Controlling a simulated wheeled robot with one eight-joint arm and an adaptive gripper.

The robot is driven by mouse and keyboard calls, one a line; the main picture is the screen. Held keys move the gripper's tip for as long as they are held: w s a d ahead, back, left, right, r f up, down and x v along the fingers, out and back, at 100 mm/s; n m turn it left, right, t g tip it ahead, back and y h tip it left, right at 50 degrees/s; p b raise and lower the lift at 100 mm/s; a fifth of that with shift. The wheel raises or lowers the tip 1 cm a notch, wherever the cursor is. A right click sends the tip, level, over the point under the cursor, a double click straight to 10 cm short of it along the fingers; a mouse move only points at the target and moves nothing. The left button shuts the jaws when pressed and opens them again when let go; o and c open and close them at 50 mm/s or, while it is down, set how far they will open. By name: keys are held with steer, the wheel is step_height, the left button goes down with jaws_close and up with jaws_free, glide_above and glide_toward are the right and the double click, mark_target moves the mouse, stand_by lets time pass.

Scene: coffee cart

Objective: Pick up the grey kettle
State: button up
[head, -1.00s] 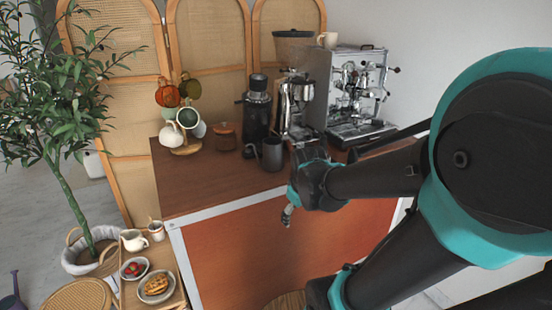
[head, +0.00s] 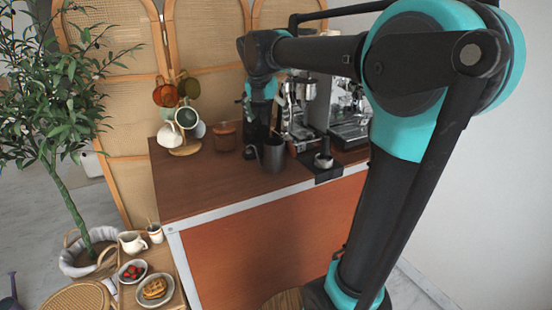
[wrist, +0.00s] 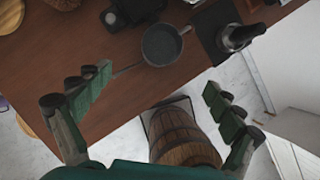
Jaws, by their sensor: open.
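The grey kettle (head: 274,157) stands upright on the brown cart top, close to the front edge. Its thin spout points left. In the wrist view I look down on the kettle (wrist: 162,46), whose round dark top is at the upper middle. My gripper (head: 260,112) hangs from the arm above the counter, in front of the black grinder and above the kettle. In the wrist view my gripper (wrist: 158,94) has its green-padded fingers spread wide apart, with nothing between them. The kettle is beyond the fingertips, apart from them.
A black tamping mat (head: 322,174) with a metal tool is right of the kettle. The espresso machine (head: 348,115) is behind it. A brown jar (head: 225,136) and mug tree (head: 186,149) stand left. A barrel (wrist: 182,137) is below the edge. The counter's front left is clear.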

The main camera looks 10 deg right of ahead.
mark_target(275, 151)
steer(key=x, duration=1.1)
steer(key=shift+w+f, duration=0.1)
steer(key=shift+f, duration=0.05)
steer(key=x, duration=0.5)
steer(key=shift+w+d, duration=0.1)
steer(key=shift+d, duration=0.1)
steer(key=c, duration=1.7)
